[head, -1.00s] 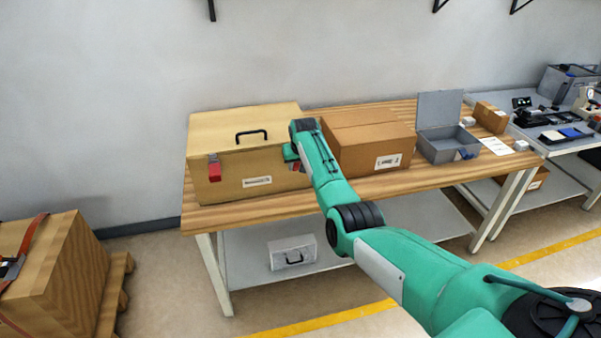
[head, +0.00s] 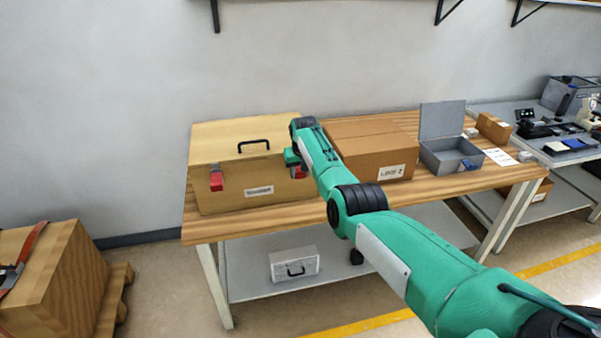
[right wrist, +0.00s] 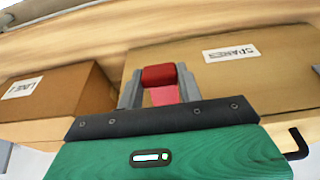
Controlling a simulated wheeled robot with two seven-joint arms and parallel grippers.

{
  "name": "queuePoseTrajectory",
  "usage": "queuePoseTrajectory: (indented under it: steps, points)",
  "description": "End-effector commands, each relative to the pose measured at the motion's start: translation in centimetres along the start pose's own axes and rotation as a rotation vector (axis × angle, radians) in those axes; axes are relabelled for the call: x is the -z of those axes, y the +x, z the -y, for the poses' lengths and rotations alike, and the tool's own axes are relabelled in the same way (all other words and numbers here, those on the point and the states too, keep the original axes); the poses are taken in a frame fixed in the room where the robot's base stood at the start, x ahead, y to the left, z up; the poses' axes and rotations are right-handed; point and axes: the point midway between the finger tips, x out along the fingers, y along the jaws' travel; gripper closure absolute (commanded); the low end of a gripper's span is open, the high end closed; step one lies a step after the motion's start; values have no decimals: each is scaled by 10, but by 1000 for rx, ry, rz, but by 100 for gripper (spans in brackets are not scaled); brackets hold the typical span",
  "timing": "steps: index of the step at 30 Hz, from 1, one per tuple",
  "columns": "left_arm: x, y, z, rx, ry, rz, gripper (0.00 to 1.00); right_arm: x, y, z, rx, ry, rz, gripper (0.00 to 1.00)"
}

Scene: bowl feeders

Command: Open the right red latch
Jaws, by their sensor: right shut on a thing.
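The wooden case (head: 225,150) stands on the bench with its lid down. A black handle is on top and a white label on the front. The right red latch (head: 299,173) is on the case's front, partly hidden by my arm in the head view. My right gripper (head: 292,158) is at it. In the right wrist view the same latch (right wrist: 160,75) sits between the two grey fingers of my right gripper (right wrist: 160,90), which is shut on it. The left red latch (head: 216,181) is on the front, away from the gripper. My left gripper is out of view.
A cardboard box (head: 375,155) stands close to the right of the case, beside my arm. An open grey metal box (head: 452,155) is farther right on the wooden bench (head: 240,222). A wooden crate (head: 50,265) stands at lower left.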

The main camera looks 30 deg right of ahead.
Motion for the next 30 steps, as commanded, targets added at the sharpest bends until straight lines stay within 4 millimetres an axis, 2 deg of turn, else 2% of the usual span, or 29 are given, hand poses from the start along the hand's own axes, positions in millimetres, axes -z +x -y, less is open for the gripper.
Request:
queuePoseTrajectory:
  steps: [2, 3, 6, 19, 26, 30]
  points:
    - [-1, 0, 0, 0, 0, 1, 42, 0, 0, 0, -1, 0, 2, 100]
    - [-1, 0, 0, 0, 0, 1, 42, 0, 0, 0, -1, 0, 2, 58]
    - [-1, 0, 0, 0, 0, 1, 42, 0, 0, 0, -1, 0, 1, 42]
    - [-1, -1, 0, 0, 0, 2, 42, 1, -7, 0, 0, 0, -3, 42]
    - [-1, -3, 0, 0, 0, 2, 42, 1, -32, 0, -1, 0, -5, 42]
    - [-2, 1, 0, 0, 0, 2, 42, 0, -54, 0, -1, 0, -4, 42]
